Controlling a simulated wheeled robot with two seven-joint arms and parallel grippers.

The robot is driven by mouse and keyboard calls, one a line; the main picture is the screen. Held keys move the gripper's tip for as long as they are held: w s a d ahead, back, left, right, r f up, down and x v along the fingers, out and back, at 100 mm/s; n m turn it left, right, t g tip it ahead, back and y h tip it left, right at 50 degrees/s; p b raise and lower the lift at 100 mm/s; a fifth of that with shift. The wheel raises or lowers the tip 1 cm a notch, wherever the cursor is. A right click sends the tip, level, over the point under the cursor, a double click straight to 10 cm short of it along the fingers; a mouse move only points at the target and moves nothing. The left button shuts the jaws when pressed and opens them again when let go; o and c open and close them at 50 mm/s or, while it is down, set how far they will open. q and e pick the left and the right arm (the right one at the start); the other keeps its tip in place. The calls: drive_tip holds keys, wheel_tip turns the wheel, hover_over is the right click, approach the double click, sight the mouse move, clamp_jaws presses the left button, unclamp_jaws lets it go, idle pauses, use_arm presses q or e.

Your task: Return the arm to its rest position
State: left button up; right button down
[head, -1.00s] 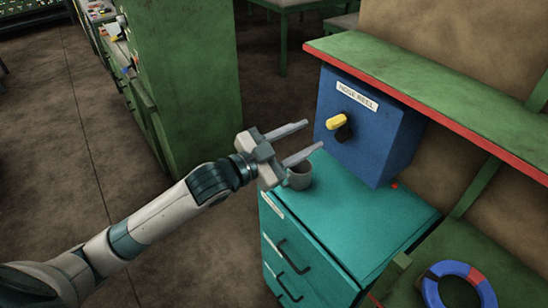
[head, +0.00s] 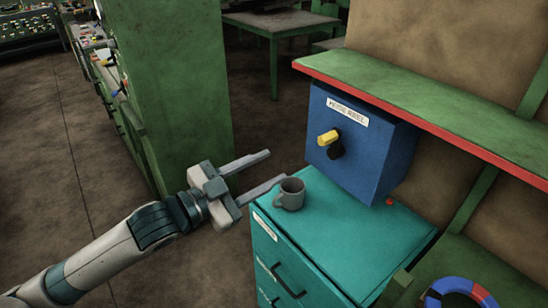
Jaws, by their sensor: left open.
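My left gripper (head: 256,176) is open and empty, with its two fingers apart. It is in the air to the left of the teal drawer cabinet (head: 340,240), near its far left corner. In the picture one fingertip comes close to a grey mug (head: 291,193) on the cabinet top; I cannot tell the depth gap. A blue box (head: 362,150) with a white label and a yellow-and-black knob (head: 328,138) stands at the back of the cabinet. My right gripper is not in view.
A green shelf (head: 430,105) with a red edge juts out above the blue box. A tall green cabinet (head: 170,80) stands at the back left. A blue and red ring (head: 463,288) lies at the lower right. Bare floor (head: 60,180) is at the left.

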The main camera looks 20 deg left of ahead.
use_arm(q)
drive_tip(key=shift+f, duration=0.15)
drive_tip(key=s+a+f+n+g+y, duration=0.1)
drive_tip(key=s+f+n+g+y, duration=0.2)
drive_tip(key=f, duration=0.8)
drive_tip(key=s+a+f+n+g+y, duration=0.1)
drive_tip(key=s+a+f+n+y, duration=0.25)
drive_tip(key=f, duration=0.75)
drive_tip(key=s+f+n+g+y, duration=0.2)
drive_tip(key=s+f+g, duration=0.2)
drive_tip(key=s+f, duration=0.5)
drive_tip(key=s+f+n+g+y, duration=0.1)
drive_tip(key=s+f+g, duration=0.4)
drive_tip(key=s, duration=0.8)
wheel_tip(320, 180, down, 29)
drive_tip(key=b, duration=0.1)
drive_tip(key=s+a+f+g+b, duration=0.1)
drive_tip(key=s+a+f, duration=0.1)
drive_tip(key=s+f, duration=1.6)
drive_tip(key=shift+s+a+f, duration=0.2)
drive_tip(key=shift+s+f, duration=0.15)
drive_tip(key=shift+f, duration=0.05)
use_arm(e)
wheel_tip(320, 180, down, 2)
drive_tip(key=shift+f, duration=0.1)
